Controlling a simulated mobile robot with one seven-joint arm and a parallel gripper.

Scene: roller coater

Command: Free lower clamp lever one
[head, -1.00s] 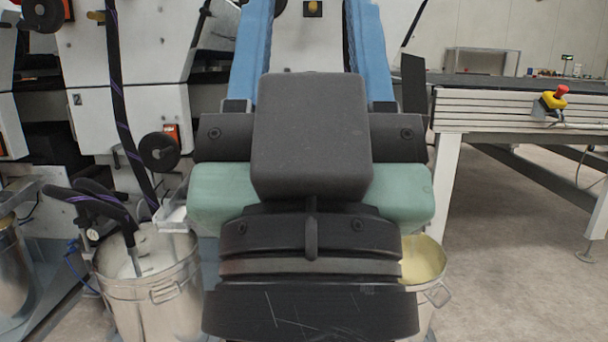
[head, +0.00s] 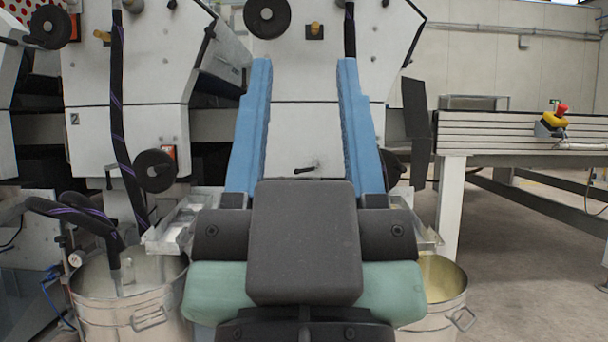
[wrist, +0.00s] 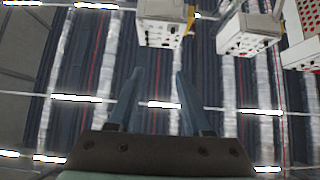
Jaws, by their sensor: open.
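A small black lever (head: 305,169) on the lower white panel of the machine shows between my fingers in the head view; I cannot tell whether it is the clamp lever meant. Another thin dark lever (head: 108,178) hangs at the left unit, below its panel. My gripper (head: 304,68) is open and empty, its two blue fingers pointing toward the machine and apart from each other. The wrist view also shows the open gripper (wrist: 158,73), with nothing between the fingers. My dark wrist hides the space below the lever.
Metal buckets stand at lower left (head: 140,310) and lower right (head: 445,290), with black hoses in the left one. Black handwheels (head: 267,16) stick out from the machine (head: 150,75). A conveyor table (head: 510,130) with a red emergency button (head: 560,110) stands right. Floor below it is open.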

